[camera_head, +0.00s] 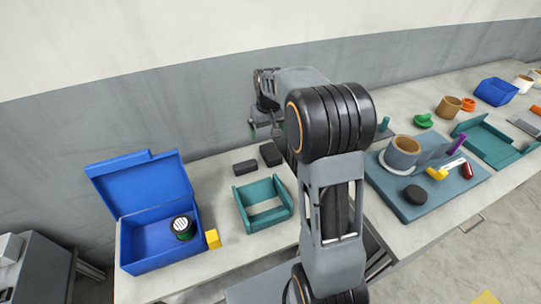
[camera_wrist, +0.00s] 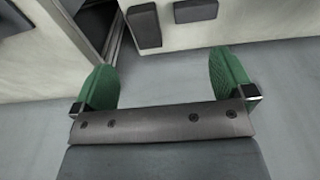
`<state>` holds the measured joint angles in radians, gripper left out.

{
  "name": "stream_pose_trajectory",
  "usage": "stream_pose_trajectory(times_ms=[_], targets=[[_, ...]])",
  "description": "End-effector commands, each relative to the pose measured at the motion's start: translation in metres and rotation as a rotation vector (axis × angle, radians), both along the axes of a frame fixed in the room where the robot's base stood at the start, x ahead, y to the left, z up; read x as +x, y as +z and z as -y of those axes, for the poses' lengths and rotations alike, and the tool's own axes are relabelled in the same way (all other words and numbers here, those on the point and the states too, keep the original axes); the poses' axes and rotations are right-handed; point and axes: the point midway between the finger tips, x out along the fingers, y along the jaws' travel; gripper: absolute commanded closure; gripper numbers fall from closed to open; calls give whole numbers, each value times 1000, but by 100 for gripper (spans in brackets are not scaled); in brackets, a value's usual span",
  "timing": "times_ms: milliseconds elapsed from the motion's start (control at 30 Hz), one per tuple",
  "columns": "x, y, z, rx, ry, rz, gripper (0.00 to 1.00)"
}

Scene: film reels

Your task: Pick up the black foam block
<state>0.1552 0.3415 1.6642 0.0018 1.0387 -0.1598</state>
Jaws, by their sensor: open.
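Two small dark blocks lie on the left table behind the teal tray: one on the left (camera_head: 245,167) and one on the right (camera_head: 271,154). I cannot tell which is the black foam block. The wrist view shows two dark grey blocks at the top, a taller one (camera_wrist: 144,26) and a wider one (camera_wrist: 195,11), both beyond my fingertips. My gripper (camera_head: 265,130) is above and behind the blocks in the head view. In the wrist view my gripper (camera_wrist: 163,75) has its green fingers wide apart with nothing between them.
A teal open tray (camera_head: 285,208) and a blue lidded box (camera_head: 139,262) holding a round green-and-black item (camera_head: 184,227) stand nearby. A yellow block (camera_head: 213,239) is beside the box. A blue-grey board (camera_head: 447,195) bears a mug (camera_head: 402,154) and a black disc (camera_head: 416,194).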

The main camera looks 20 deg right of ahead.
Motion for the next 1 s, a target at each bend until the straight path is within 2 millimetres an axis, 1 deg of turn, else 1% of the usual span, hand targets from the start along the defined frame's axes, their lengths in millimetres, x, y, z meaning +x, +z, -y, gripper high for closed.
stream_pose_trajectory(times_ms=[33, 100, 200, 300, 400, 533, 800, 900, 1000], targets=[[14, -16, 10, 2, -4, -22, 0], [30, -32, 20, 4, -5, -40, 0], [47, -54, 33, 7, -6, -62, 0], [58, -70, 42, 10, -7, -77, 0], [65, -83, 49, 12, -8, -88, 0], [69, -98, 53, 14, -7, -97, 0], [70, -146, 54, 14, -7, -100, 0], [70, -160, 54, 14, -7, -99, 0], [70, -171, 54, 14, -7, -98, 0]])
